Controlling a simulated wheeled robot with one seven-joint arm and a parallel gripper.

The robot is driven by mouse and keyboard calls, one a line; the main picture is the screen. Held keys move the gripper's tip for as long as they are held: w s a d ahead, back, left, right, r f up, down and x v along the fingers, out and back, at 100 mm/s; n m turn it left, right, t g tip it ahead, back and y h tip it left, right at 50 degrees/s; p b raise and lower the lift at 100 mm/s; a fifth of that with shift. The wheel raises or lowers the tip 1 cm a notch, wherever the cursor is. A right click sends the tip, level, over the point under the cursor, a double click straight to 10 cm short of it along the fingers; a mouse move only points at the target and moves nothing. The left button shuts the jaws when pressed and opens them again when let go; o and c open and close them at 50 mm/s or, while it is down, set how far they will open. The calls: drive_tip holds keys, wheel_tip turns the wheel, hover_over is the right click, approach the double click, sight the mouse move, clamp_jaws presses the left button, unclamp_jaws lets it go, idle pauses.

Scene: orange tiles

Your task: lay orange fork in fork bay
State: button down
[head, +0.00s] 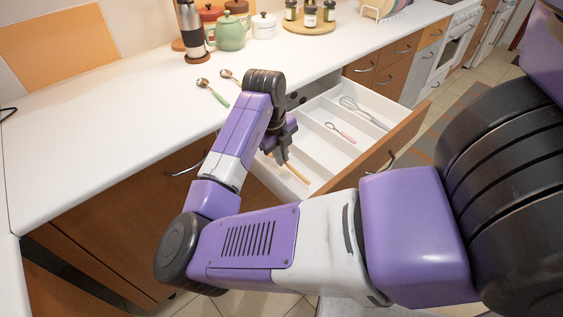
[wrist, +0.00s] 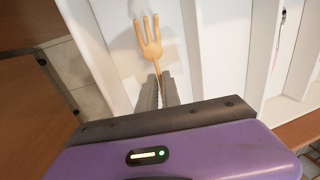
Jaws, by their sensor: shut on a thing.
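My gripper (wrist: 160,82) is shut on the orange fork (wrist: 150,38); the tines point away from the fingers in the wrist view. In the head view my gripper (head: 279,150) is at the open drawer's (head: 367,165) near left part, and a strip of the orange fork (head: 297,174) shows below it. The drawer has long white bays with dividers. The fork lies roughly along the bays, over the left side of the tray in the wrist view. I cannot tell whether it touches the bay floor. The fork's handle end is hidden by the fingers.
A whisk (head: 362,112) and a small red-handled utensil (head: 341,132) lie in other bays. Two spoons, one green-handled (head: 214,93), lie on the white counter (head: 120,130). A flask (head: 191,30), teapot (head: 231,33) and jars stand behind. The counter's left part is clear.

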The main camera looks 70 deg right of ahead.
drive_tip(key=shift+f, duration=1.25)
drive_tip(key=shift+f, duration=0.1)
drive_tip(key=c, duration=1.5)
unclamp_jaws()
drive_tip(key=shift+c, duration=0.2)
wheel_tip(320, 180, up, 12)
drive_tip(key=w+a, duration=0.1)
drive_tip(key=a, duration=0.1)
drive_tip(key=shift+p, duration=0.35)
drive_tip(key=shift+w, duration=0.1)
